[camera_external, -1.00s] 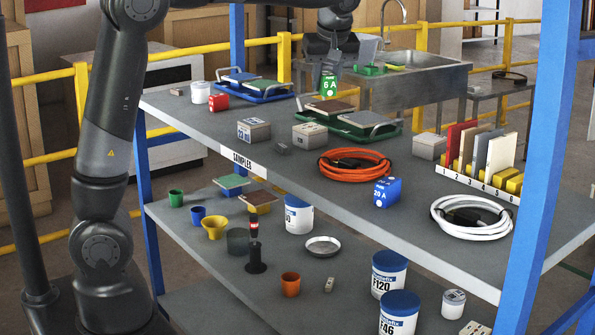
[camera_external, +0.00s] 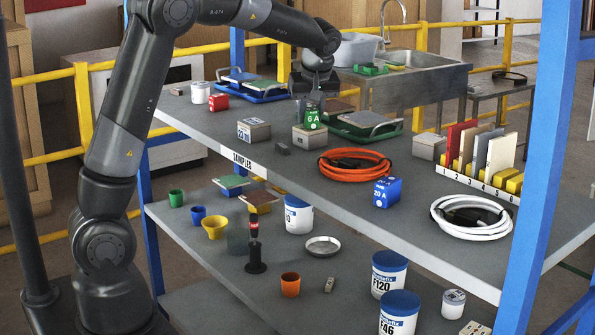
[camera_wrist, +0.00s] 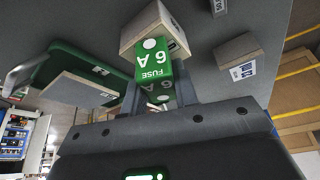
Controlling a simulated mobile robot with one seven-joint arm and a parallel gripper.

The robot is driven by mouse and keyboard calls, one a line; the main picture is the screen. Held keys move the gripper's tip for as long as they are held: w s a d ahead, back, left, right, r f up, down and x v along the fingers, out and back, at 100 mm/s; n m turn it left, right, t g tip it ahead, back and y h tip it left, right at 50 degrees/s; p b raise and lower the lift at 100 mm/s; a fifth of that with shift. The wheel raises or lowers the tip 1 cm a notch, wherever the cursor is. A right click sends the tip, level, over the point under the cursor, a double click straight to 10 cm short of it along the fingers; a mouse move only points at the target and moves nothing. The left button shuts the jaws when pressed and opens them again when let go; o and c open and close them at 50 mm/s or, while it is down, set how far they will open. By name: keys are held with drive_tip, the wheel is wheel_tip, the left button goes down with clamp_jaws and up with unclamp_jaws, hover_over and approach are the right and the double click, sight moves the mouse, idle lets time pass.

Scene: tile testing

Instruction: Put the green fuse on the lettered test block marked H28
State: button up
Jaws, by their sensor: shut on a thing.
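The green fuse (camera_external: 312,119), marked 6 A, is held upright in my gripper (camera_external: 314,100), which is shut on it. In the wrist view the fuse (camera_wrist: 153,62) sits between my fingers. A grey test block (camera_external: 310,138) is directly beneath the fuse. Its top (camera_wrist: 150,22) is partly hidden by the fuse in the wrist view. The fuse's lower end is at or just over the block's top; I cannot tell whether they touch. Another labelled block (camera_external: 254,131) stands to the left, and a third (camera_external: 429,147) to the right. I cannot read H28 on any block.
A blue fuse (camera_external: 387,192) marked 20 A stands farther right. A red fuse (camera_external: 219,102) is at left.

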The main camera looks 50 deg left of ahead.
drive_tip(key=shift+f, duration=0.15)
drive_tip(key=o, duration=1)
drive_tip(key=v, duration=1.2)
drive_tip(key=s+d+m+t+h, duration=0.25)
drive_tip(key=s+m, duration=0.35)
drive_tip(key=s, duration=0.9)
drive_tip(key=s+d+f+m, duration=0.1)
drive_tip(key=s+f+m, duration=0.1)
drive_tip(key=s, duration=0.3)
drive_tip(key=s+d+f+m+t+h, duration=0.1)
drive_tip(key=s+f+m, duration=0.2)
drive_tip(key=s+f, duration=0.1)
drive_tip(key=s+d+f+m, duration=0.2)
drive_tip(key=s+f, duration=0.1)
drive_tip(key=s, duration=0.3)
drive_tip(key=shift+s+d+h, duration=0.1)
drive_tip(key=shift+s+h, duration=0.25)
